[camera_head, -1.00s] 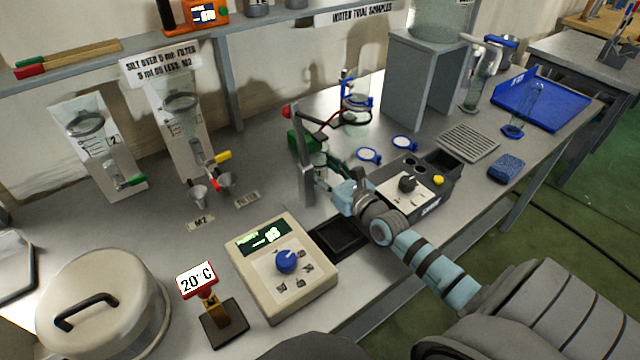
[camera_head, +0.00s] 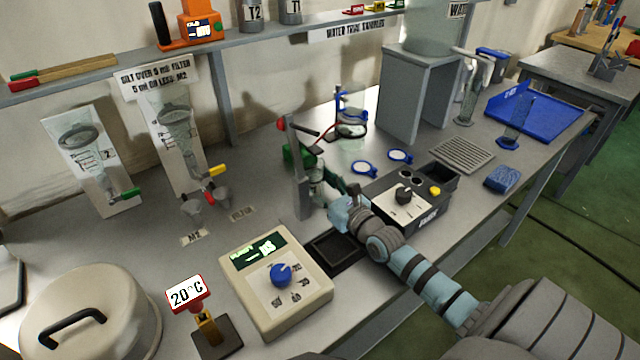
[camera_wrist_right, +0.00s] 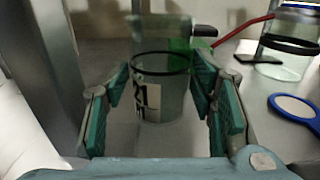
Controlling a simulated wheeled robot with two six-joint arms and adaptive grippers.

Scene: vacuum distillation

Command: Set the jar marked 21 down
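The jar marked 21 (camera_wrist_right: 160,95) is a clear cylinder with a dark ring and a black-and-white label, upright in the right wrist view. My right gripper (camera_wrist_right: 160,85) has its teal finger pads on either side of the jar, seemingly closed against it near the tips. In the head view my right gripper (camera_head: 328,190) is beside a grey upright post, and the jar is mostly hidden there. Whether the jar's base touches the bench (camera_head: 270,205) is unclear. My left gripper is not in view.
The grey post (camera_head: 300,175) stands close to the left of the jar, with a green part (camera_head: 296,154) behind. A black tray (camera_head: 337,250) and a beige control box (camera_head: 275,285) lie nearer. A black knobbed box (camera_head: 410,205) is to the right.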

